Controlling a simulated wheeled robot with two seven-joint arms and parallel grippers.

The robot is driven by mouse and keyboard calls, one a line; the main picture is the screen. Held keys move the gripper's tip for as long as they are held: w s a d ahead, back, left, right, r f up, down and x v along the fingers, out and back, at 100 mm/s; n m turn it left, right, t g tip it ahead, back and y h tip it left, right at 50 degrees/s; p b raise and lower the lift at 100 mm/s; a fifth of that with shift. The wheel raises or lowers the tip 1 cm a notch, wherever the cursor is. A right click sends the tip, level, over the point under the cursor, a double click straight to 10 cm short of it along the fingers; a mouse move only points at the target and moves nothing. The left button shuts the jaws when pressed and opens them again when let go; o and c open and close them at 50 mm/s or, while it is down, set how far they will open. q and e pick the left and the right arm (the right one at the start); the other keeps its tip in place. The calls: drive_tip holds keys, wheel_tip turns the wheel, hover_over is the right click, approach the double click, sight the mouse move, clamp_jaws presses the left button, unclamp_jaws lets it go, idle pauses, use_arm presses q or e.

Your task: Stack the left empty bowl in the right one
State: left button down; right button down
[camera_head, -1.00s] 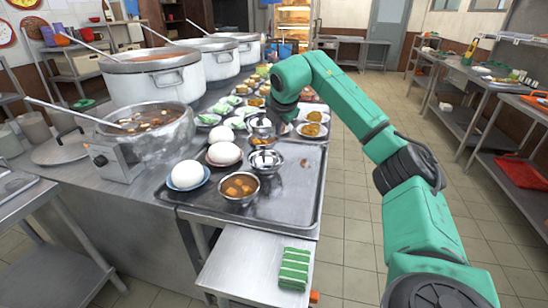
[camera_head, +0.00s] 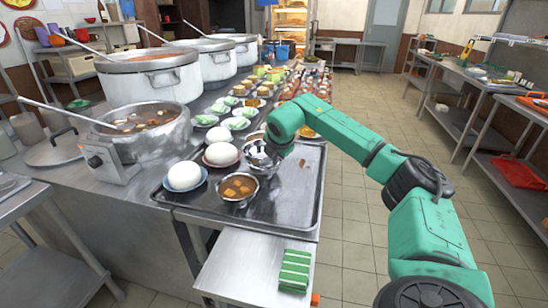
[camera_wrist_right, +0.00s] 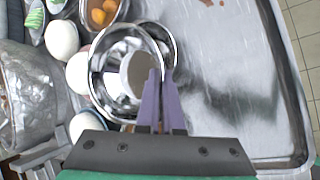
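My right gripper (camera_wrist_right: 161,100) is shut on the rim of an empty metal bowl (camera_wrist_right: 108,78), seen in the right wrist view. This held bowl (camera_head: 255,149) shows in the head view above the tray. The other empty metal bowl (camera_head: 262,166) is just below and overlapped by it; its rim (camera_wrist_right: 168,42) shows past the held bowl in the wrist view. I cannot tell whether the two bowls touch. My right wrist hides part of both in the head view. My left gripper is not in view.
The bowls are over a dark metal tray (camera_head: 302,190). A bowl of brown soup (camera_head: 238,188) and white round items on plates (camera_head: 185,176) stand close by. Small plates of food line the counter behind. A green striped cloth (camera_head: 295,271) lies in front. The tray's right side is clear.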

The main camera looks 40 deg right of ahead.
drive_tip(key=shift+f, duration=0.2)
drive_tip(key=c, duration=1.1)
unclamp_jaws()
drive_tip(key=shift+r, duration=0.1)
drive_tip(key=shift+o, duration=0.2)
drive_tip(key=shift+r, duration=0.1)
drive_tip(key=shift+r+p, duration=0.55)
drive_tip(key=shift+p, duration=0.05)
drive_tip(key=b+v, duration=0.1)
drive_tip(key=v, duration=1.1)
drive_tip(key=shift+a+f, duration=0.1)
